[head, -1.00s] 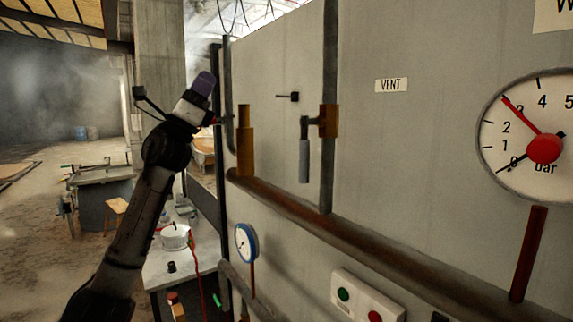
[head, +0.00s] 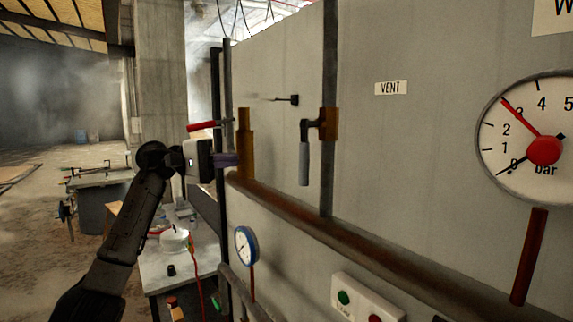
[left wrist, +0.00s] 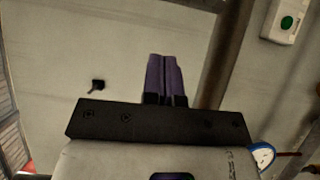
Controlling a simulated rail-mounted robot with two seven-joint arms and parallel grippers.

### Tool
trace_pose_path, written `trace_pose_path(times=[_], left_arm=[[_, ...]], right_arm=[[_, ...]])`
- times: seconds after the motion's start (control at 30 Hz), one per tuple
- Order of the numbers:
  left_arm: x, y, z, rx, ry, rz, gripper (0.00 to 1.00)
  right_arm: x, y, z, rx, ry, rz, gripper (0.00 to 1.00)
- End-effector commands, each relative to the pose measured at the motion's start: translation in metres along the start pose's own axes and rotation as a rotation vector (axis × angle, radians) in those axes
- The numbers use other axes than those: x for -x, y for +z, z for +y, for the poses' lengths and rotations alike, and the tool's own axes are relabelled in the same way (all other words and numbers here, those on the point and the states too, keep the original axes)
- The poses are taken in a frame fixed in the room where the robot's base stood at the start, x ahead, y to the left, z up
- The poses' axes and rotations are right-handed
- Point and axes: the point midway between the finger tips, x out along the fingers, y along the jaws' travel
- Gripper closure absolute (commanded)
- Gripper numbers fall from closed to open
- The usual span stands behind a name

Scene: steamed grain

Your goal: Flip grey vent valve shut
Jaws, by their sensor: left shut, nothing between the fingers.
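The vent valve's grey lever (head: 304,163) hangs straight down in the head view, from a brass body (head: 330,124) on a vertical pipe. A VENT label (head: 391,88) is on the panel to its right. My left gripper (head: 231,160) is shut and empty, its purple fingers pointing right, left of the lever and apart from it. The fingertips meet the edge of the brass cylinder (head: 246,145) in the picture; I cannot tell whether they touch it. The shut fingers (left wrist: 165,80) also show in the left wrist view, where the lever is not visible. My right gripper is not in view.
A red handle (head: 204,125) sits just above my left gripper. A brown pipe (head: 300,210) slopes across the panel below the lever. A blue gauge (head: 246,246), a button box (head: 365,300) and a large dial (head: 530,145) are nearby. A black knob (head: 294,99) sticks out above.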

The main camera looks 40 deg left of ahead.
Motion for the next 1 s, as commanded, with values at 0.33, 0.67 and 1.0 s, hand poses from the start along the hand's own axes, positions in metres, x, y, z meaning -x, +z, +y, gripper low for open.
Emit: trace_pose_path(times=[0.33,0.67,1.0], left_arm=[[0.000,0.001,-0.002,-0.018,-0.011,-0.006,1.00],[-0.022,0.001,-0.001,-0.017,-0.012,-0.008,1.00],[-0.086,0.002,0.000,-0.016,-0.011,-0.008,1.00]], right_arm=[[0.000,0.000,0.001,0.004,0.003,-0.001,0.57],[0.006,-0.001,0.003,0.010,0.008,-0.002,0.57],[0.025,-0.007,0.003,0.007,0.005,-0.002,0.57]])
